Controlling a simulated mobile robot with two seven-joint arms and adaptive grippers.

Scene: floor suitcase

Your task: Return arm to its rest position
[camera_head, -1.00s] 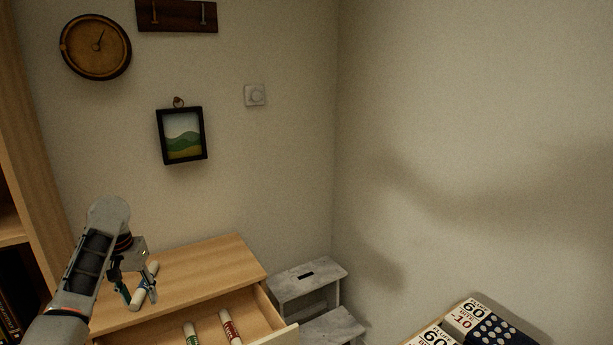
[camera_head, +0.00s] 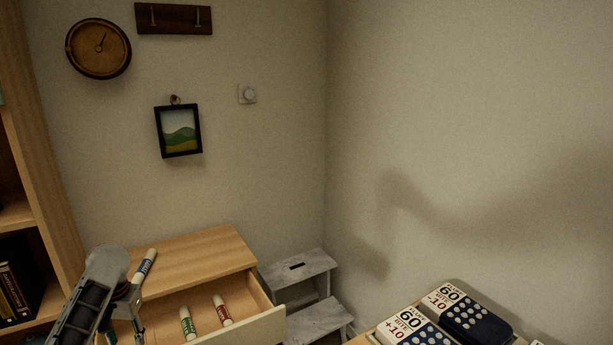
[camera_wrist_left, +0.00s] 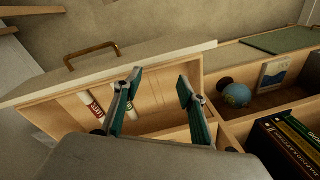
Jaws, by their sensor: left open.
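My left gripper (camera_head: 123,334) is low at the left of the head view, in front of the dresser and partly cut off by the lower edge. In the left wrist view its two green-lined fingers (camera_wrist_left: 160,88) are apart with nothing held between them, above the open drawer. A green-banded marker (camera_head: 187,322) and a red-banded marker (camera_head: 222,310) lie in the open drawer. The red-banded one also shows in the left wrist view (camera_wrist_left: 93,106). My right gripper is not in view.
The open drawer's front panel (camera_head: 262,328) juts out beside a grey step stool (camera_head: 300,268). A bookshelf (camera_head: 45,190) stands close at the left. Boxes (camera_head: 455,308) are at the lower right. The wrist view shows a small globe (camera_wrist_left: 237,95) in a shelf compartment.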

